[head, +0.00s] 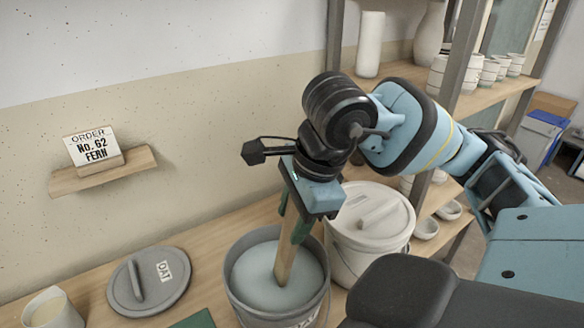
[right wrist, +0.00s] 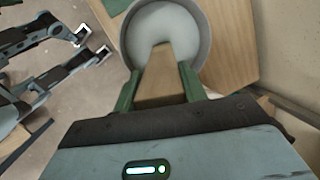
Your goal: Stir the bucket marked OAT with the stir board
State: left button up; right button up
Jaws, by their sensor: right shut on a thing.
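A grey open bucket (head: 234,298) of pale blue-grey glaze (head: 262,284) stands on the bench; the mark low on its front is cut off and unreadable. A grey lid marked OAT (head: 150,284) lies flat left of it. My right gripper (head: 292,222) is above the bucket, shut on the wooden stir board (head: 285,264). The board slants down, its lower end in the glaze. The right wrist view also shows the board (right wrist: 163,80) between the green fingers, reaching into the bucket (right wrist: 205,25). My left gripper (right wrist: 92,42) is open and empty, away from the bucket.
A white lidded bucket (head: 372,258) stands close on the right. A cup (head: 50,312) and a green thing (head: 194,320) are at the front left. A card reading "ORDER No. 62 FERN" (head: 92,148) sits on a wall shelf (head: 130,170). Pottery shelves stand at right.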

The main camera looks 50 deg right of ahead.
jog(key=shift+b+x, duration=0.55)
jog(key=shift+x, duration=0.4)
jog(key=shift+d, duration=0.1)
